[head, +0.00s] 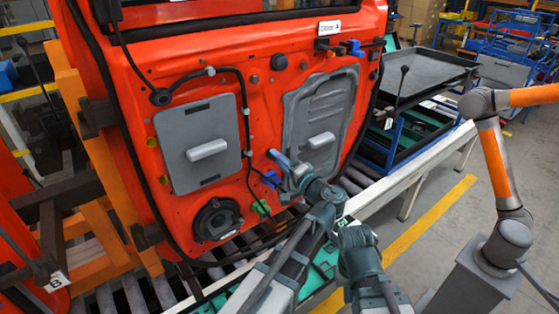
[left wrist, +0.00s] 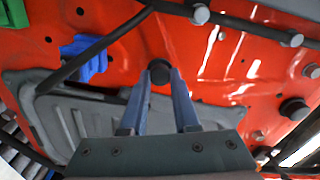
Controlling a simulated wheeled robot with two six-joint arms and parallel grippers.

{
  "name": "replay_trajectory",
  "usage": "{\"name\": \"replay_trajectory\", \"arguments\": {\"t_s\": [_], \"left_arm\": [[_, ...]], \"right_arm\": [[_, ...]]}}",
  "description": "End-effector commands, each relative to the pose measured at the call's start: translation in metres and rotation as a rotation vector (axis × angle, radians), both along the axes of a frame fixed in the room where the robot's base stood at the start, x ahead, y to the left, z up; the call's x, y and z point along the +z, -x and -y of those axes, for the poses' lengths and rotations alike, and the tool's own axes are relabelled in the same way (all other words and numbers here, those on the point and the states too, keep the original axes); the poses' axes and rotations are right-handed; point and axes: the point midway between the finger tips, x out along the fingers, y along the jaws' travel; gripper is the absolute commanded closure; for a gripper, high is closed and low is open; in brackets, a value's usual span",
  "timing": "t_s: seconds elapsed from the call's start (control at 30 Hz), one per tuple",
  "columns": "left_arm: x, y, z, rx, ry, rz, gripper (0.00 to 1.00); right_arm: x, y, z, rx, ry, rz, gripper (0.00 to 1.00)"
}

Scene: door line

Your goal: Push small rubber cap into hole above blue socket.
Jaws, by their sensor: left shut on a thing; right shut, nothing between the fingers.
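The small black rubber cap (left wrist: 160,72) is between the tips of my left gripper (left wrist: 162,80) in the left wrist view. The left gripper's blue fingers (head: 278,158) are close in front of the orange door (head: 262,105) in the head view; the cap is not clear there. A blue socket (head: 271,178) is on the door just below these fingers. It also shows left of the cap in the left wrist view (left wrist: 86,56). I cannot tell which hole is meant or whether the cap touches the door. My right gripper (head: 345,222) is shut and empty, apart from the door.
Grey panels (head: 205,150) (head: 322,110) with handles, a black cable (head: 245,110) and a round speaker (head: 217,220) are on the door. Another blue connector (head: 354,48) is at its upper right. A white rail (head: 400,172) runs beside it. An orange arm (head: 496,160) stands at right.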

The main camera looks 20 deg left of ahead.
Motion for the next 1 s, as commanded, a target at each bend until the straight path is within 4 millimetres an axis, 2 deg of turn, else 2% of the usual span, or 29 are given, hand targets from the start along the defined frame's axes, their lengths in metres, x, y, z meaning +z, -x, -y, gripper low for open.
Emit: {"name": "replay_trajectory", "arguments": {"t_s": [1.0], "left_arm": [[0.000,-0.010,-0.013,0.001,-0.001,0.000,1.00]], "right_arm": [[0.000,0.000,0.000,0.000,0.000,0.000,1.00]]}}
